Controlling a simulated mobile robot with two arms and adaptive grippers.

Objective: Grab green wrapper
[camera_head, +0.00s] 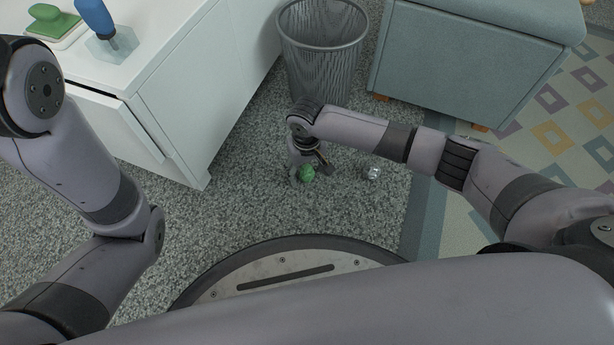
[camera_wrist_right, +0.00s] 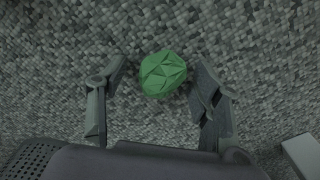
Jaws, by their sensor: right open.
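The green wrapper (camera_head: 307,173) is a crumpled ball on the speckled grey carpet, in front of my base. In the right wrist view the green wrapper (camera_wrist_right: 163,74) lies between the tips of my right gripper (camera_wrist_right: 160,88). The fingers are open, one on each side, with a small gap at the left and a narrower one at the right. In the head view my right gripper (camera_head: 309,175) reaches down over the wrapper and partly hides it. My left arm shows at the left, but its gripper is out of view.
A silvery crumpled ball (camera_head: 372,173) lies on the carpet to the right. A mesh waste bin (camera_head: 322,60) stands behind, between a white cabinet (camera_head: 205,85) and a teal cabinet (camera_head: 465,65). A patterned rug (camera_head: 560,105) lies at right.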

